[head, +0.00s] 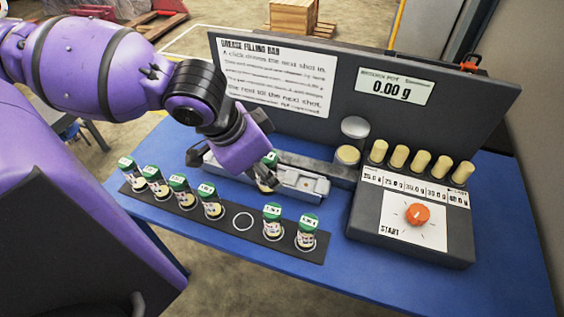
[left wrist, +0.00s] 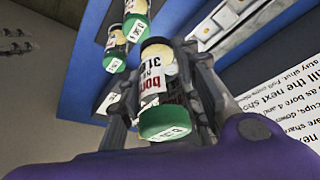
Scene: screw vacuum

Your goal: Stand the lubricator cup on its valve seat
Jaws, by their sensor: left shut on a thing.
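My left gripper (head: 258,172) is shut on a small lubricator cup (head: 271,158) with a green cap and a white label. In the left wrist view the cup (left wrist: 153,82) sits between the two fingers (left wrist: 155,100), its printed label facing the camera. In the head view the gripper and cup are over the near side of a long grey metal fixture (head: 303,183). The fingers hide much of the cup, and I cannot tell whether its base touches anything. No valve seat can be clearly made out. My right gripper is not in view.
A black strip (head: 262,247) holds several green-capped cups, with one empty white ring (head: 243,221) among them. A dark panel (head: 345,120) rises behind. The blue table (head: 400,280) is clear in front.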

